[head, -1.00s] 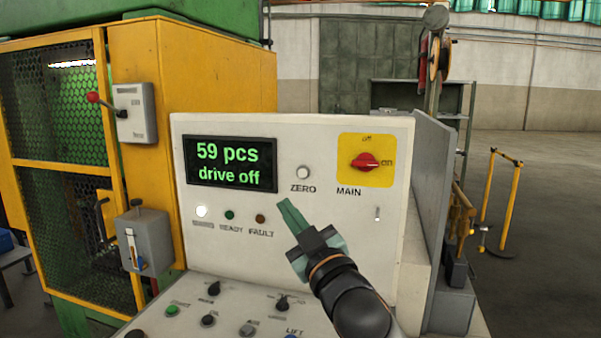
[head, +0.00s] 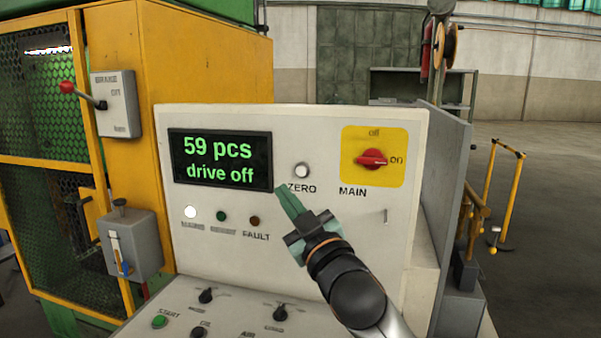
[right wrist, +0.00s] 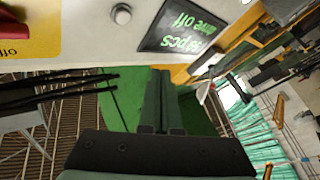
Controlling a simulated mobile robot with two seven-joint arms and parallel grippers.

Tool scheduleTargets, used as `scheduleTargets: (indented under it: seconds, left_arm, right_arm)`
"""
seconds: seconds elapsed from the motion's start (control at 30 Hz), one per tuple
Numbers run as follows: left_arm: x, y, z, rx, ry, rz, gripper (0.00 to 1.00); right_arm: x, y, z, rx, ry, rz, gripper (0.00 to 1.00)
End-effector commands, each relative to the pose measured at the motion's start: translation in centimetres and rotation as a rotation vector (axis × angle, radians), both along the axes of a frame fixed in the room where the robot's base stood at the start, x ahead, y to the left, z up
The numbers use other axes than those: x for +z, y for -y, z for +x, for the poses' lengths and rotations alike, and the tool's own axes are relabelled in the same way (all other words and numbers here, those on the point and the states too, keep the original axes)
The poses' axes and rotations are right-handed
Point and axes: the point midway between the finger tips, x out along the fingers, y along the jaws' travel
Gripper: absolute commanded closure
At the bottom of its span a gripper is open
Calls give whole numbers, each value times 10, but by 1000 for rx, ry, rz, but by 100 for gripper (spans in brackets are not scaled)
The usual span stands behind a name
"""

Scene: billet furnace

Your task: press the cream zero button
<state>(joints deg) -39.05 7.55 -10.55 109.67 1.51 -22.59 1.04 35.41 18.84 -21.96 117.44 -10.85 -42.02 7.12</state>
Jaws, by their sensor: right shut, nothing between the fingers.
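The cream zero button (head: 302,171) is a small round knob on the upright panel, above the word ZERO and right of the display. In the right wrist view the button (right wrist: 121,14) is at the top, left of the display. My right gripper (head: 283,190) is shut and empty, its green fingertips a little below and left of the button in the head view. In the right wrist view the shut fingers (right wrist: 163,78) point upward in the picture, apart from the button. My left gripper is not in view.
The display (head: 220,160) reads "59 pcs, drive off". A red MAIN switch (head: 371,159) on a yellow plate is right of the button. Lamps sit below the display. Knobs and a green start button (head: 160,321) are on the lower desk.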

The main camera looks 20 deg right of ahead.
Motion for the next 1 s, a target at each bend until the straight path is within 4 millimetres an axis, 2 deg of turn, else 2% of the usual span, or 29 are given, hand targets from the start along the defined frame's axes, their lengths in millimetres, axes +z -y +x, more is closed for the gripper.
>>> scheduleTargets:
  seconds: [0.43, 0.6, 1.0]
  left_arm:
    - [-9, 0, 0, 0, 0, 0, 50]
    - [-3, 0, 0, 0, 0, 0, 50]
    - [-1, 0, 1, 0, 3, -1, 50]
  right_arm:
    - [0, 34, 48, -4, 2, -1, 100]
    - [1, 42, 62, -2, 0, -1, 100]
    - [1, 47, 69, 0, 1, 0, 100]
